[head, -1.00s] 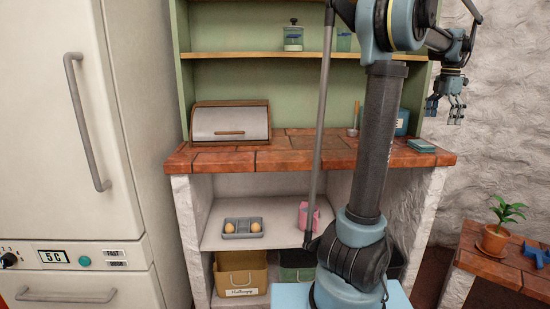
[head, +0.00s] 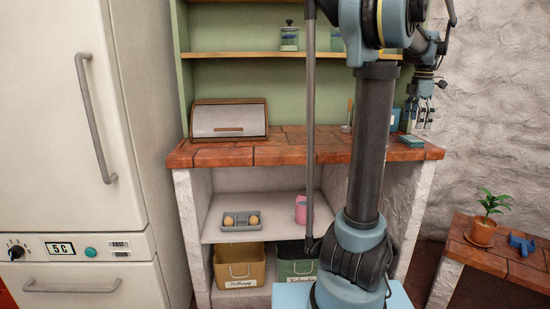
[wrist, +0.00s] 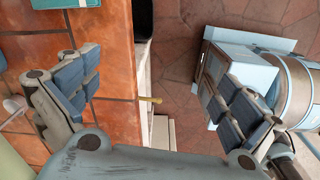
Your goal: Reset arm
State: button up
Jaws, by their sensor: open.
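My gripper (head: 424,116) is at the upper right in the head view, hanging in front of the pale wall by the right end of the brick-topped counter (head: 290,146). In the wrist view my gripper (wrist: 160,98) has its two fingers wide apart with nothing between them. Below it the wrist view shows the counter's tiled edge (wrist: 112,115) on the left and the floor (wrist: 180,60) on the right. My arm's column stands in front of the counter's right part and hides some of it.
A bread box (head: 228,119) and a teal flat object (head: 411,141) are on the counter. Below are an egg tray (head: 240,221), a pink cup (head: 301,209) and labelled bins (head: 240,270). A potted plant (head: 482,230) stands on a low table at right. A fridge (head: 50,90) fills the left.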

jog(key=s+a+f+m+t, duration=0.1)
jog(key=s+a+f+m, duration=0.35)
jog(key=a, duration=0.55)
jog(key=s+a+f+m, duration=0.3)
jog(key=s+a+f, duration=0.2)
jog(key=a, duration=0.6)
jog(key=s+a+f+m, duration=0.4)
jog(key=s+a+f, duration=0.1)
jog(key=f, duration=0.4)
jog(key=s+a+f+m+t, duration=0.1)
jog(key=s+a+f+m, duration=0.3)
jog(key=s+a+f, duration=0.2)
notch_tip(320, 180, down, 3)
jog(key=shift+s+r, duration=0.1)
jog(key=shift+s, duration=1.05)
jog(key=shift+m, duration=0.25)
